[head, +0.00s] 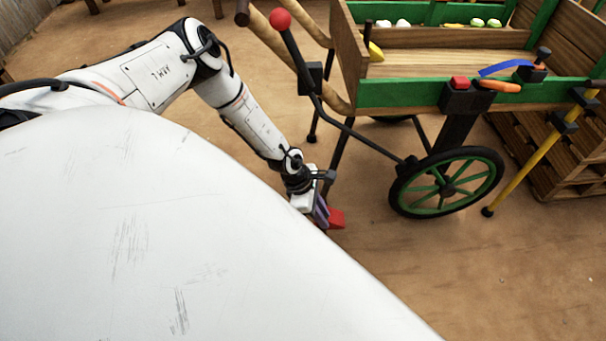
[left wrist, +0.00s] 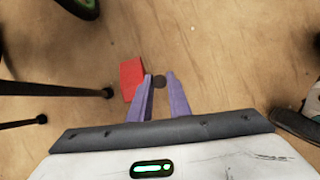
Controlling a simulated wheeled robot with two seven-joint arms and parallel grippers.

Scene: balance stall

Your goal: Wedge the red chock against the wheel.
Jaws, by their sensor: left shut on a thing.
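The red chock (head: 337,218) is at the tips of my left gripper (head: 322,212), low over the floor; I cannot tell whether it touches the floor. In the left wrist view the red chock (left wrist: 131,78) shows beside the left purple finger, and my left gripper (left wrist: 160,84) is closed around a small dark round part between its fingertips. The cart's wheel (head: 447,190), with green spokes and a black tyre, stands to the right of the chock with a clear gap between them. Part of a wheel (left wrist: 80,6) shows at the top of the left wrist view. My right gripper is not in view.
The wooden cart (head: 400,95) with green trim stands above the wheel. A red-knobbed lever (head: 281,19) and dark legs are near my left arm. A yellow prop (head: 530,165) and wooden crates (head: 560,160) are to the right. The floor between chock and wheel is bare.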

